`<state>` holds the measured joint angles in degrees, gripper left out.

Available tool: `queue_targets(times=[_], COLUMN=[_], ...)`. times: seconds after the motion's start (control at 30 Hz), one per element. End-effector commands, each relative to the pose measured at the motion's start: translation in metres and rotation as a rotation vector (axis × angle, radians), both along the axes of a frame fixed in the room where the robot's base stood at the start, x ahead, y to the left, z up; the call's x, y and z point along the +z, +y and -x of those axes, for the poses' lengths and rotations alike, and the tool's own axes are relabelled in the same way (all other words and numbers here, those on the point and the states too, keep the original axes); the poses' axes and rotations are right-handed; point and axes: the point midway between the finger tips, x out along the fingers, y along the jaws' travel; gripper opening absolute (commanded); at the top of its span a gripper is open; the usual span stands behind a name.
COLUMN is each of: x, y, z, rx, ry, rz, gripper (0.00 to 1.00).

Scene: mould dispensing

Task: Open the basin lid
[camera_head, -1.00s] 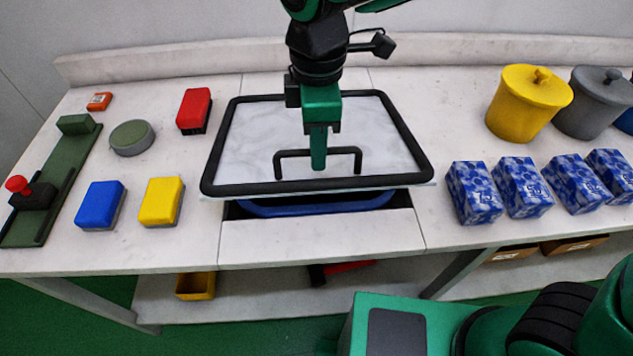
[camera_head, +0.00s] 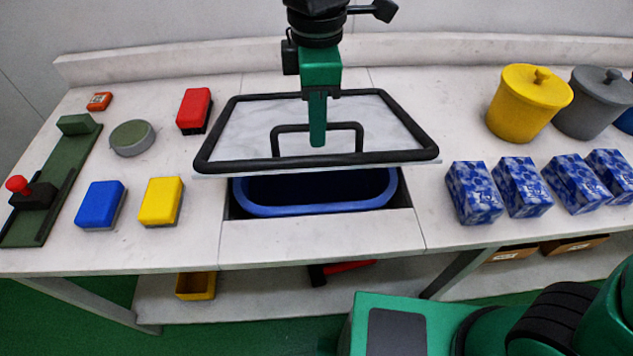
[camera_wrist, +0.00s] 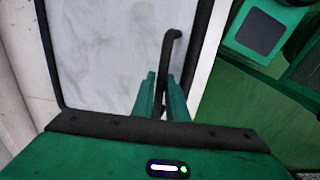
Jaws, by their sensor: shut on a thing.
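The basin lid (camera_head: 240,128) is a white marbled panel with a thick black frame. In the head view it is tilted, with its front edge raised above the table. A black bar handle (camera_head: 290,127) stands on it. My gripper (camera_head: 318,140) is shut on the handle near its middle. The wrist view also shows my gripper (camera_wrist: 165,100) with the handle (camera_wrist: 168,55) between its green fingers, and the lid's marbled face (camera_wrist: 110,50) beyond. The blue basin (camera_head: 315,210) shows beneath the lid's front edge, sunk in the table. Its rear part is hidden by the lid.
Blue (camera_head: 100,205), yellow (camera_head: 161,201) and red (camera_head: 194,108) blocks and a round green-topped piece (camera_head: 132,138) lie left of the lid. Blue patterned boxes (camera_head: 474,193) and lidded yellow (camera_head: 526,105) and grey (camera_head: 592,105) pots stand right. The table's front strip is bare.

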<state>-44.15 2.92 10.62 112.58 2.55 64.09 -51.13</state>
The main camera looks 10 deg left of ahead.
Motion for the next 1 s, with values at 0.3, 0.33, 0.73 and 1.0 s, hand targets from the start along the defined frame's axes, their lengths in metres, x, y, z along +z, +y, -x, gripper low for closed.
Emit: queue_targets(times=[0.3,0.33,0.73,1.0], x=[0.023,0.026,0.036,0.047], y=[0.003,0.004,0.004,0.007], z=[-0.019,-0.02,-0.024,-0.033], rx=[-0.009,-0.009,-0.006,-0.006], ry=[-0.004,-0.004,-0.002,-0.002], rz=[-0.004,-0.004,0.0,-0.001], gripper=[0.0,0.0,0.0,0.0])
